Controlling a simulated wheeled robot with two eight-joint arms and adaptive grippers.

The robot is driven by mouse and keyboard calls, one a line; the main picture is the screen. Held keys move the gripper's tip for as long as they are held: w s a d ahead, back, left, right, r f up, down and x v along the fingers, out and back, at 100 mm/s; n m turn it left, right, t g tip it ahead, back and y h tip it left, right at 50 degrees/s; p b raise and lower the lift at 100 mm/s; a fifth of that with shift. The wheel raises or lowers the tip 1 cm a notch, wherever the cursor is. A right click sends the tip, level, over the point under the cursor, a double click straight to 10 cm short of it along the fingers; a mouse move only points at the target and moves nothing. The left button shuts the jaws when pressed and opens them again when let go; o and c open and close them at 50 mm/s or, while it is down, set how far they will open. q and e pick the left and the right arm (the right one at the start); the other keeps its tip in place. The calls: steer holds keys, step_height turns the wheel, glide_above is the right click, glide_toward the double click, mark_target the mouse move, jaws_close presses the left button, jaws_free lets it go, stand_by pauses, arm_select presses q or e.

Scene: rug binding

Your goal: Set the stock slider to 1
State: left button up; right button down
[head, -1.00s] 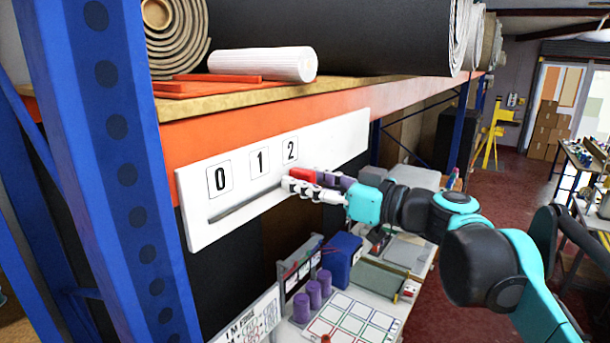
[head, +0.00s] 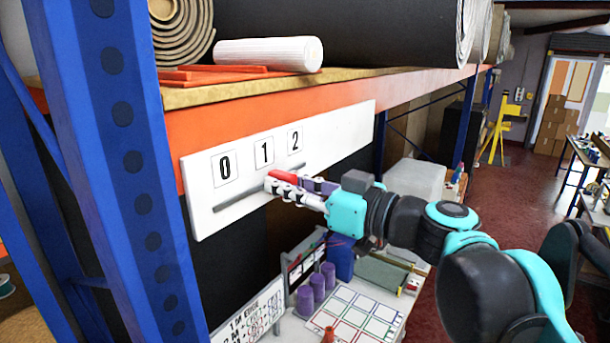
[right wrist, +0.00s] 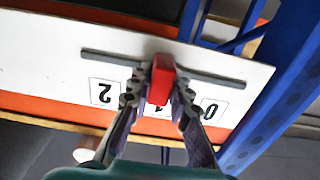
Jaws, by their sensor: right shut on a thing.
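The white stock slider board (head: 345,138) is fixed along the orange shelf beam, with labels 0, 1 and 2 above a grey slot (head: 238,198). The red slider knob (head: 283,177) sits in the slot. In the right wrist view the knob (right wrist: 160,84) stands in front of the 1 label (right wrist: 160,111), partly covering it, between 2 and 0. My right gripper (head: 277,184) is shut on the knob, with one finger on each side; it also shows in the right wrist view (right wrist: 160,90). My left gripper is not in view.
A blue rack upright (head: 125,170) stands just left of the board. Rolled rugs and a white roll (head: 268,53) lie on the shelf above. Below is a bench with purple spools (head: 318,288) and a gridded sheet (head: 355,315). Open red floor lies to the right.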

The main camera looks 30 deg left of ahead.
steer(key=shift+s, duration=0.6)
steer(key=c, duration=1.4)
jaws_free()
steer(key=shift+w+d, duration=0.1)
steer(key=shift+d, duration=0.3)
steer(key=s+d, duration=0.1)
steer(key=d, duration=1)
